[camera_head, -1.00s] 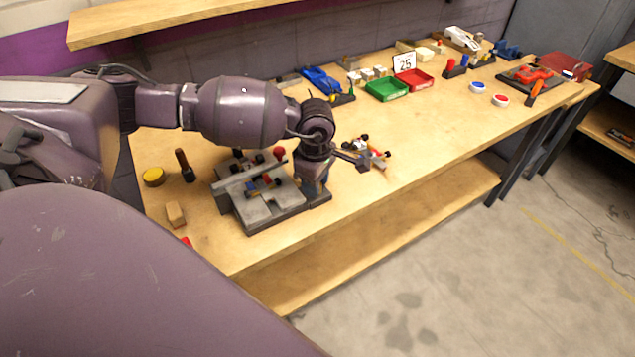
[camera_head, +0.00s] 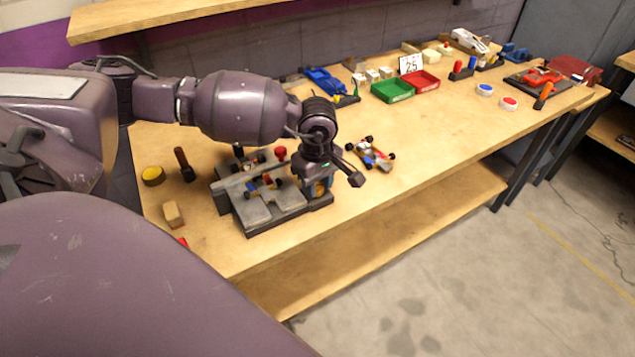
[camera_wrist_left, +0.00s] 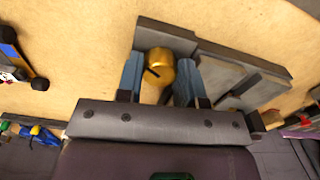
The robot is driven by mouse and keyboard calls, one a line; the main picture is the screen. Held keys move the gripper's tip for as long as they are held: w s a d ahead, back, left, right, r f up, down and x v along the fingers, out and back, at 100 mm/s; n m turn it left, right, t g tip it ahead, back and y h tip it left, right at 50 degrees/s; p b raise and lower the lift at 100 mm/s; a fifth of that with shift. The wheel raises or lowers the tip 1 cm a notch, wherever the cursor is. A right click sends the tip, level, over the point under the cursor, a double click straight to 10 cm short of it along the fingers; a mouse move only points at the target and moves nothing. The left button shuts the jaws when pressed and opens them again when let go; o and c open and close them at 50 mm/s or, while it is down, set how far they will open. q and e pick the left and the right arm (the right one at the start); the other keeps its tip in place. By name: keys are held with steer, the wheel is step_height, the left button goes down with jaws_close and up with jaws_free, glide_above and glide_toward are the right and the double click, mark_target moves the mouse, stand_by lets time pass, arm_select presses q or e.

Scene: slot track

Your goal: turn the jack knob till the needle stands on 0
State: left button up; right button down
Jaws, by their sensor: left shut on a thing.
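The jack knob (camera_wrist_left: 157,68) is a brass-yellow cylinder with a dark line on its face. It sits between the two blue fingers of my left gripper (camera_wrist_left: 159,80) in the left wrist view, and the gripper is shut on it. In the head view the left gripper (camera_head: 317,186) reaches down to the right end of a grey slotted fixture (camera_head: 257,212), and a bit of the yellow knob (camera_head: 322,188) shows there. A small toy car (camera_head: 264,187) is on the fixture. I cannot make out a needle or scale. My right gripper is not in view.
A second toy car (camera_head: 372,153) stands on the bench to the right of the gripper. A yellow round piece (camera_head: 153,175), a dark-handled tool (camera_head: 184,164) and a wooden block (camera_head: 173,214) lie left. Green (camera_head: 392,90) and red (camera_head: 421,81) trays are farther back.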

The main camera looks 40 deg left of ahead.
mark_target(318, 185)
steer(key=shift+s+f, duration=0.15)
arm_select(q)
steer(key=o, duration=0.6)
steer(key=shift+c, duration=0.2)
steer(key=shift+o, duration=0.4)
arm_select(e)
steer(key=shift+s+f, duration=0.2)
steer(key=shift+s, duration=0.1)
arm_select(q)
steer(key=shift+r, duration=0.1)
step_height(318, 185, up, 11)
steer(key=p, duration=0.1)
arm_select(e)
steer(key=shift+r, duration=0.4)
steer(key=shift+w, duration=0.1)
